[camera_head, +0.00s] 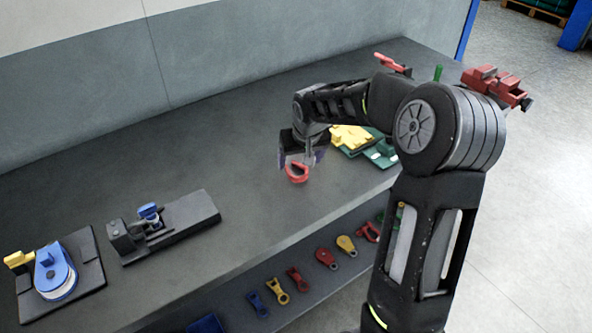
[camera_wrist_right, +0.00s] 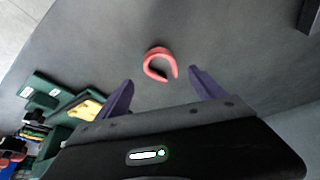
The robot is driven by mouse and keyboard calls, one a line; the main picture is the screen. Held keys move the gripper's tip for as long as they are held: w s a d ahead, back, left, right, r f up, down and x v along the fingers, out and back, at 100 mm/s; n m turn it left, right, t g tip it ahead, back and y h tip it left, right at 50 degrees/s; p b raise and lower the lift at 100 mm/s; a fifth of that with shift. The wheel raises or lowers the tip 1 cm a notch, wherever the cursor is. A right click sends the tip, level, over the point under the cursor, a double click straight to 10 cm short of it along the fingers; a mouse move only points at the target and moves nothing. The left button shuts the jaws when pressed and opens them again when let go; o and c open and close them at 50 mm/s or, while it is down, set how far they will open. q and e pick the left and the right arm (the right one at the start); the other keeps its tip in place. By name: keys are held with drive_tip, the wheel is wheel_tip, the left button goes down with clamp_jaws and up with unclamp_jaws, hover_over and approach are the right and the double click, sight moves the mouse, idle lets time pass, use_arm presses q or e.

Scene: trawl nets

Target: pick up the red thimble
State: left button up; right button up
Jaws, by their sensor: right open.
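The red thimble (camera_head: 297,173) lies on the grey bench top near its front edge in the head view. It is a small open loop, and in the right wrist view the thimble (camera_wrist_right: 153,64) shows as a red horseshoe with its gap toward the lower right. My right gripper (camera_head: 300,160) is over it in the head view, partly covering it. In the wrist view the purple fingers of my right gripper (camera_wrist_right: 160,88) are spread wide and empty. The thimble lies just beyond the fingertips, between their lines, not visibly touched. My left gripper is not in view.
Green and yellow pieces (camera_head: 352,138) lie close to the right of the gripper. A black fixture with a blue part (camera_head: 165,228) and a blue pulley block (camera_head: 55,270) stand at left. A lower shelf holds several coloured fittings (camera_head: 275,290). The bench between is clear.

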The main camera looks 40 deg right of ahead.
sight(297, 169)
drive_tip(key=shift+f, duration=0.1)
drive_tip(key=shift+w+f+p, duration=0.15)
drive_tip(key=shift+f+p, duration=0.15)
drive_tip(key=p+x, duration=0.1)
drive_tip(key=x, duration=0.2)
drive_tip(key=shift+w+f, duration=0.15)
drive_tip(key=shift+f, duration=0.15)
drive_tip(key=shift+w+d+f, duration=0.15)
drive_tip(key=shift+f, duration=0.2)
drive_tip(key=shift+c, duration=0.6)
drive_tip(key=c, duration=1.4)
drive_tip(key=shift+r, duration=0.1)
